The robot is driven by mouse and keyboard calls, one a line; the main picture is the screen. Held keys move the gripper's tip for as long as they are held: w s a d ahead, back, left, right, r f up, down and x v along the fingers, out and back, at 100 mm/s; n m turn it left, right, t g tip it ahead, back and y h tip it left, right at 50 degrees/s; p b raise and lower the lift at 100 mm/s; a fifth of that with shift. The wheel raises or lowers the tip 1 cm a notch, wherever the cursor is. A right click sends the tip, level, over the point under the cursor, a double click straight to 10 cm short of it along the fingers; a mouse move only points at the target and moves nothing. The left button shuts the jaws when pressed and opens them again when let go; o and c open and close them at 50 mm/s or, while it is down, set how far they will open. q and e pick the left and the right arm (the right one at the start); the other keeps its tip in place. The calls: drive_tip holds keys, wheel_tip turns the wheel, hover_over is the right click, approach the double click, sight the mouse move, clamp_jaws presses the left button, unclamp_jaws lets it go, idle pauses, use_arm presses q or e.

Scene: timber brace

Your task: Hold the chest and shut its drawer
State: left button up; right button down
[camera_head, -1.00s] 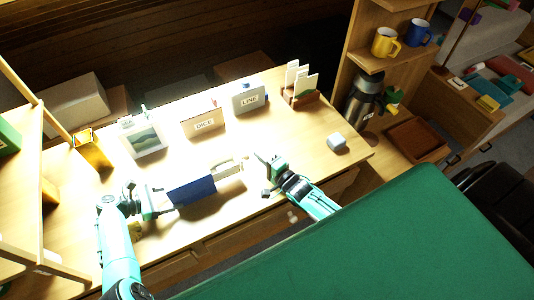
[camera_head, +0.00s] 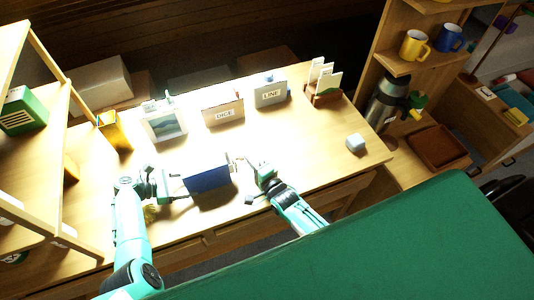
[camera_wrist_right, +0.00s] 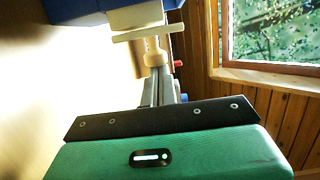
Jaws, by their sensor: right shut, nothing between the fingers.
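The blue chest (camera_head: 208,180) lies on the bench between my two grippers. Its pale drawer (camera_head: 231,161) sticks out a short way on the right side. In the right wrist view the drawer front (camera_wrist_right: 133,36) with its round wooden knob (camera_wrist_right: 155,57) is ahead of the fingers, and part of the blue chest (camera_wrist_right: 72,6) shows above. My right gripper (camera_head: 252,173) is shut and empty, right by the drawer front; contact is unclear. My left gripper (camera_head: 172,183) is at the chest's left end; its fingers are too small to read.
Signs marked DICE (camera_head: 224,113) and LINE (camera_head: 270,92) and a picture stand (camera_head: 164,122) are behind the chest. A shelf unit (camera_head: 60,150) stands at the left. The bench between chest and cube is mostly clear.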

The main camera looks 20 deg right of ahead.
use_arm(q)
drive_tip(key=shift+d, duration=0.1)
use_arm(e)
drive_tip(key=shift+a, duration=1.2)
drive_tip(key=d, duration=0.4)
drive_tip(key=shift+d, duration=0.3)
drive_tip(key=v, duration=1)
drive_tip(key=shift+a, duration=0.2)
use_arm(q)
drive_tip(key=o, duration=1.3)
